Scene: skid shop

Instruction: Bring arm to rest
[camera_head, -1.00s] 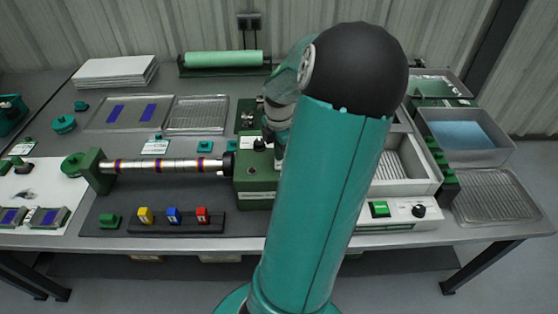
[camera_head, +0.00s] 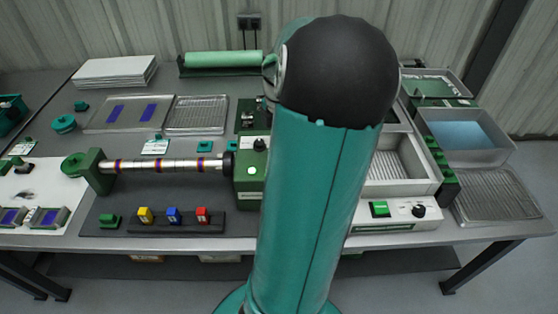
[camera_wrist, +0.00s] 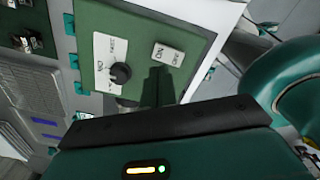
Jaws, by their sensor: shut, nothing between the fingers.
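My gripper (camera_wrist: 158,86) shows in the wrist view as dark green fingers, closed together and empty. They are in front of a green control panel (camera_wrist: 138,45) with a black knob (camera_wrist: 120,73) and a white on/off rocker switch (camera_wrist: 168,54). The fingertips appear just below the switch; I cannot tell whether they touch the panel. In the head view my teal arm, with its black elbow, stands in the middle and hides the gripper. A green machine box (camera_head: 249,188) beside it has a lit round green light (camera_head: 252,170).
A metal roller shaft (camera_head: 165,165) runs left from the box. In front is a strip with yellow, blue and red blocks (camera_head: 173,216). Right of my arm are a white unit with a green button (camera_head: 380,209), a grey tub of blue liquid (camera_head: 465,138) and a wire tray (camera_head: 495,195).

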